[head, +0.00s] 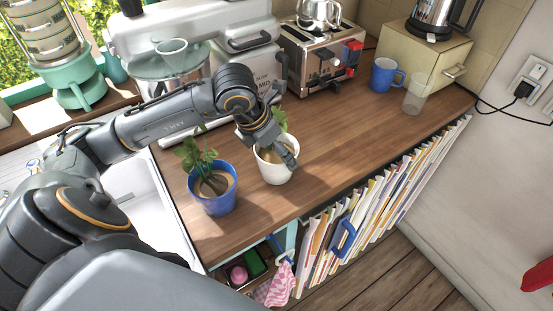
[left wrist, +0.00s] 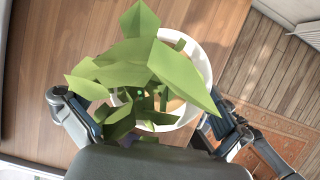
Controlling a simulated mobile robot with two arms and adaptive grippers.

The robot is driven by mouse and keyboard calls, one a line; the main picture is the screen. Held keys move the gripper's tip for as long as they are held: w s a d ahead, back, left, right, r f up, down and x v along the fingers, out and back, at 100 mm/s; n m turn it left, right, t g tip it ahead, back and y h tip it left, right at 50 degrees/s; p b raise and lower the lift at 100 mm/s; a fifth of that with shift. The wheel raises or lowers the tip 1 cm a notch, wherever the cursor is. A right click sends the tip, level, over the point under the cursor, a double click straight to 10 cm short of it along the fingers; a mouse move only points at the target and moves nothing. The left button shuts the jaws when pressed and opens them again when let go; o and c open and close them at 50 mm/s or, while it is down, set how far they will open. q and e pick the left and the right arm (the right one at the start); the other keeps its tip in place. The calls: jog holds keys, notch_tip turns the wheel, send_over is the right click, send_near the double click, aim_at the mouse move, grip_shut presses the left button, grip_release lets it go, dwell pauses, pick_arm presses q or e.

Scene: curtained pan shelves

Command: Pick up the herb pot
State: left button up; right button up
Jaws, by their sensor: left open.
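A white pot (head: 276,173) with a green leafy plant stands on the wooden counter (head: 345,122). A blue pot (head: 213,199) with another green plant stands to its left, near the counter's front edge. I cannot tell from the pictures alone which one is the herb pot. My left gripper (head: 275,152) is open over the white pot, with a finger showing in front of its right side. In the left wrist view, the white pot's rim (left wrist: 203,62) and its leaves lie between the spread fingers (left wrist: 153,128). Leaves hide part of the rim. My right gripper is not in view.
A toaster (head: 318,62), a blue mug (head: 384,75) and a clear glass (head: 415,95) stand further back. A kettle sits on a cream box (head: 420,62). Books (head: 350,220) fill the shelf below the front edge. The counter right of the white pot is clear.

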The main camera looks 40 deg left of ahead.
pick_arm(q)
jog(key=x, duration=0.4)
jog(key=shift+f+p, duration=0.15)
jog(key=shift+p, duration=0.2)
jog(key=c, duration=1.3)
jog(key=shift+o, duration=0.2)
